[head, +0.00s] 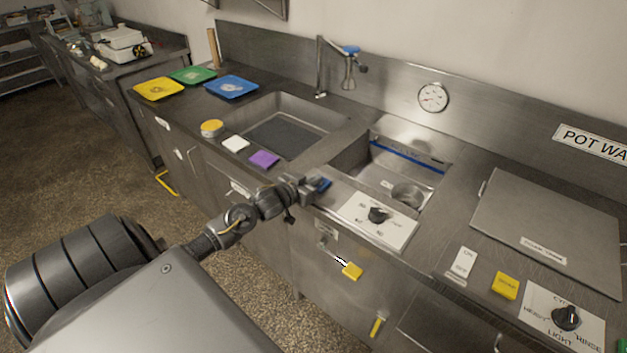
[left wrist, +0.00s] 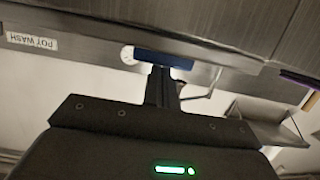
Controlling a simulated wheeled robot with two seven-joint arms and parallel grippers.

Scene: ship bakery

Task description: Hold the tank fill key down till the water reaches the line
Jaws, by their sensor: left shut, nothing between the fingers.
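The tank (head: 385,178) is a steel basin right of the wider sink, with a blue line (head: 405,155) along its back wall. A round metal piece (head: 408,194) shows low inside it; I cannot make out a water surface. A blue key (head: 323,184) is at the counter's front edge, left of the dial panel. My left gripper (head: 309,187) is shut and empty, its tips at the blue key. In the left wrist view the shut fingers (left wrist: 161,86) end at the blue key (left wrist: 164,59); whether they press it I cannot tell. My right gripper is out of view.
A dial panel (head: 378,218) lies in front of the tank. A faucet (head: 322,68) stands behind the wider sink (head: 285,128). A white block (head: 235,144) and purple block (head: 264,159) lie near the front edge. A steel lid (head: 545,225) is at right.

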